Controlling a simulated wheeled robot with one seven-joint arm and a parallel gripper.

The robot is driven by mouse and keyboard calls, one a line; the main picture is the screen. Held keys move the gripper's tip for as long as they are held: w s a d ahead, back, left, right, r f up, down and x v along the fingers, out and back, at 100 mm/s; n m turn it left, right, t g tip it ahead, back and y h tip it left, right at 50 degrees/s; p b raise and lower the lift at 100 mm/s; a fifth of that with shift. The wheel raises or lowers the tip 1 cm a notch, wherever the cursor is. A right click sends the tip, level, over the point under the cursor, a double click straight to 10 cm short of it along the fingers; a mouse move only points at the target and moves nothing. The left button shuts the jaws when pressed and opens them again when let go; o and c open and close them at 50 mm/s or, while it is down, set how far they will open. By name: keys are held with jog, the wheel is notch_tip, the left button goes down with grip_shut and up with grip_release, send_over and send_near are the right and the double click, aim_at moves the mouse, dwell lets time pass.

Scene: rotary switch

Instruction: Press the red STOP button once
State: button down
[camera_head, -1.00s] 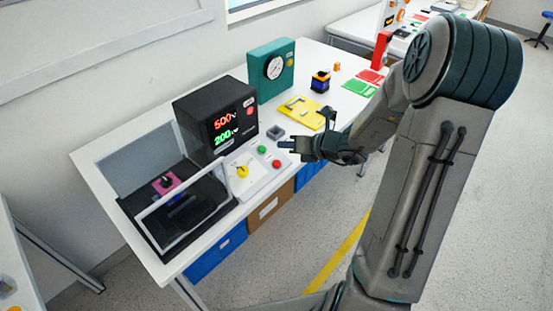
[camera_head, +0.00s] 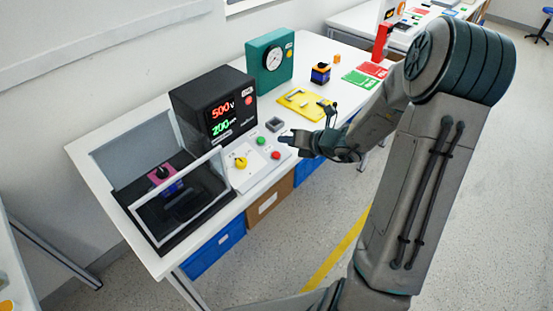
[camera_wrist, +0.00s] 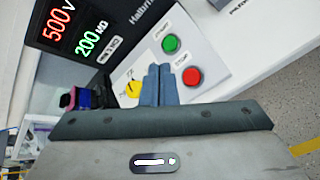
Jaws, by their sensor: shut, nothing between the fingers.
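The red STOP button (camera_head: 275,155) sits at the right end of a white control panel (camera_head: 254,177) on the bench. It also shows in the wrist view (camera_wrist: 192,77), just right of my fingertips and apart from them in the picture. My gripper (camera_head: 286,137) is shut and empty, close above and behind the button in the head view. In the wrist view my closed fingers (camera_wrist: 157,85) point at the panel between the yellow knob and the red button. The green START button (camera_head: 260,140) is beside the red one, and a yellow rotary knob (camera_head: 240,162) is to its left.
A black meter (camera_head: 190,105) with lit red and green readings stands behind the panel. A black tray with a clear lid frame (camera_head: 180,205) is at the left. A grey socket block (camera_head: 275,124) and a yellow case (camera_head: 300,102) lie near my gripper.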

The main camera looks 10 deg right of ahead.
jog(key=shift+w+a+f+b, duration=0.15)
jog(key=shift+w+f+b, duration=0.1)
jog(key=shift+f+b, duration=0.5)
jog(key=shift+w+a+f+b, duration=0.2)
jog(key=shift+f+b, duration=0.3)
jog(key=shift+f, duration=0.5)
jog(key=shift+w+a+f+b, duration=0.15)
jog(key=shift+w+f+b, duration=0.1)
jog(key=shift+f+b, duration=0.5)
jog(key=shift+f, duration=0.2)
jog(key=shift+w+a+f, duration=0.1)
jog(key=shift+f, duration=0.2)
jog(key=shift+w+f+b, duration=0.1)
jog(key=shift+f+b, duration=0.3)
jog(key=shift+b, duration=0.15)
jog(key=shift+r, duration=0.1)
dwell(0.5)
jog(key=shift+s+r+p, duration=0.25)
jog(key=shift+r+p, duration=0.5)
jog(key=shift+p, duration=0.05)
jog(key=r+p, duration=0.3)
jog(key=s+d+r+p, duration=0.1)
jog(key=shift+s+r, duration=0.1)
jog(key=shift+r, duration=0.25)
